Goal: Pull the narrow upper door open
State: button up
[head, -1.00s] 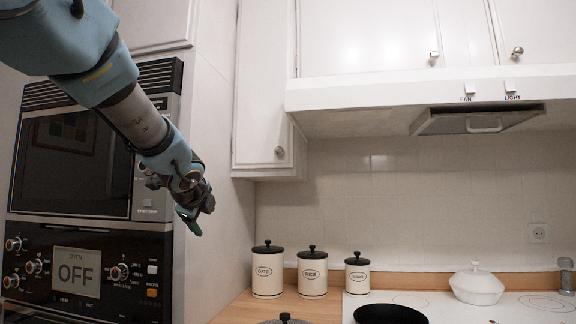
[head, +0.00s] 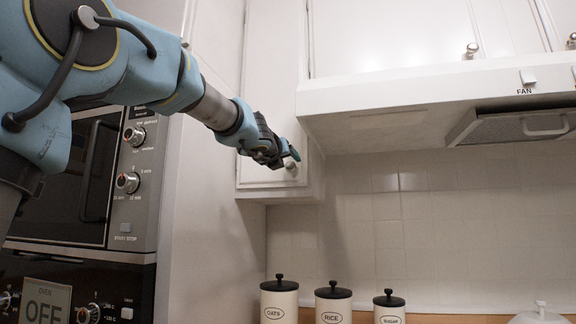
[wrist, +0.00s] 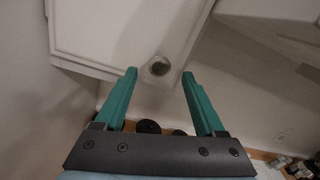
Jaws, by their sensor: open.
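The narrow upper door (head: 270,110) is white and stands shut, left of the range hood. Its round metal knob (head: 290,166) is near the lower right corner, partly behind my gripper in the head view. In the wrist view the door (wrist: 115,30) fills the upper middle, and the knob (wrist: 158,66) shows just beyond the fingertips, between their lines. My gripper (head: 292,153) is in front of the knob. In the wrist view my gripper (wrist: 159,75) has its two green fingers spread wide with nothing between them. I cannot tell the exact gap to the knob.
The range hood (head: 430,95) juts out right of the door. The oven stack (head: 80,210) and its tall side panel stand at left. Canisters marked oats (head: 279,304), rice (head: 333,306) and sugar (head: 389,310) stand below.

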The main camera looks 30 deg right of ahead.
aim_at(289, 165)
jog(key=shift+x, duration=1.7)
grip_shut()
